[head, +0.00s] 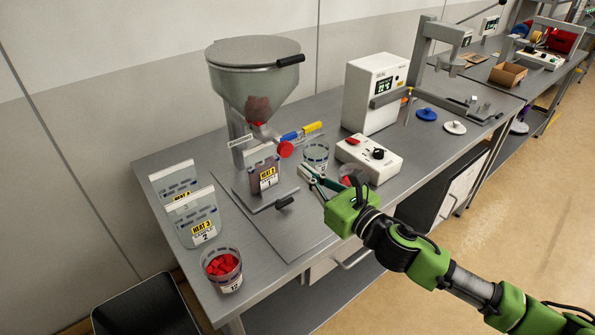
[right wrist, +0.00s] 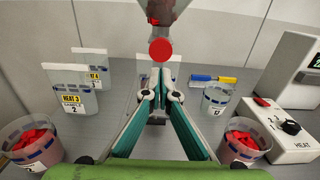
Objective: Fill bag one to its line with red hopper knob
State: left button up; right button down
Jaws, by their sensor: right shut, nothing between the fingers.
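The hopper (head: 254,85) has a clear cone with dark red pieces low inside and a grey lid. Its round red knob (head: 286,149) is on the front of the spout; it also shows in the right wrist view (right wrist: 160,50), straight ahead and above the fingertips. Bag one (head: 265,172), labelled 1, stands upright under the spout. Its inside looks dark reddish, but I cannot tell the fill level against its line. My right gripper (head: 303,171) is shut and empty, in front of and slightly below the knob, apart from it. My left gripper is not in view.
Bag two (head: 198,221) and another bag (head: 173,181) stand at left. A cup of red pieces (head: 222,268) is at the front edge; another (head: 353,176) is beside my right gripper. A clear cup (head: 316,154) and control box (head: 369,156) stand right of the hopper.

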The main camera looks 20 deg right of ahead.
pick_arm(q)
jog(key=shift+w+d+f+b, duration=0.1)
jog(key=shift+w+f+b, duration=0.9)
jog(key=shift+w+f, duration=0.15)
pick_arm(e)
jog(key=v, duration=0.6)
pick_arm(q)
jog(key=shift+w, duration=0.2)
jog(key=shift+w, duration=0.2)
